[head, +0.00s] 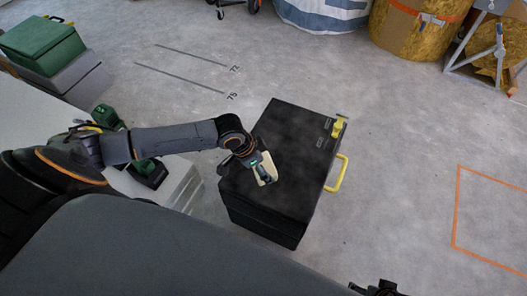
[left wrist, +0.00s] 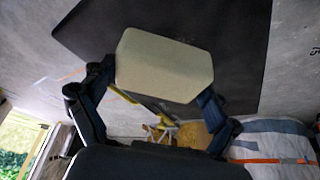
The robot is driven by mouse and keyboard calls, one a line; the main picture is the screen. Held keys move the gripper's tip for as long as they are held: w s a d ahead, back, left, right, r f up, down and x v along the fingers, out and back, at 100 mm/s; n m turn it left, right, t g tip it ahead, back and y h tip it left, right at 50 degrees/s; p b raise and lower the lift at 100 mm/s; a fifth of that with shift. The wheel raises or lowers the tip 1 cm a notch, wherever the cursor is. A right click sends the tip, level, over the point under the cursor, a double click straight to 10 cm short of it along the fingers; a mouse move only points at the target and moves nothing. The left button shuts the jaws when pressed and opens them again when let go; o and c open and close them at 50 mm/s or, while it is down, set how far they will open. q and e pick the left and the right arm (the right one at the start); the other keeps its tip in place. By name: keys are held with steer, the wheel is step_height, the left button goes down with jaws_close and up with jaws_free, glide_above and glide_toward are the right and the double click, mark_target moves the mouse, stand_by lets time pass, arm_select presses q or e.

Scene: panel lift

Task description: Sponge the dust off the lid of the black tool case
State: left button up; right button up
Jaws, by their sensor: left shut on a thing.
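The black tool case (head: 285,140) stands on the floor in the middle of the head view, with a yellow handle (head: 338,173) and a yellow latch (head: 338,128) on its right side. Its lid shows faint grey dusty smudges. My left gripper (head: 263,173) is over the near half of the lid, shut on a pale beige sponge (head: 268,164). In the left wrist view the sponge (left wrist: 163,65) sits between both fingers, with the dark lid (left wrist: 240,45) behind it. I cannot tell whether the sponge touches the lid. Part of my right gripper (head: 378,288) shows at the bottom edge.
A pale cabinet (head: 180,183) with a green drill (head: 148,170) stands left of the case, under my left arm. Green and grey boxes (head: 45,48) are at the far left. Orange tape (head: 457,205) marks the floor at right. Floor behind and right of the case is clear.

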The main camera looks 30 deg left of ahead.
arm_select(q)
steer(key=shift+r+p, duration=0.8)
steer(key=shift+p, duration=0.1)
steer(key=shift+r+p, duration=0.65)
steer(key=shift+p, duration=0.1)
arm_select(e)
steer(key=s+f, duration=0.5)
steer(key=f, duration=0.5)
steer(key=shift+d+f+g, duration=0.25)
steer(key=shift+f+g, duration=0.05)
steer(key=shift+f, duration=0.1)
arm_select(q)
steer(key=shift+d, duration=0.1)
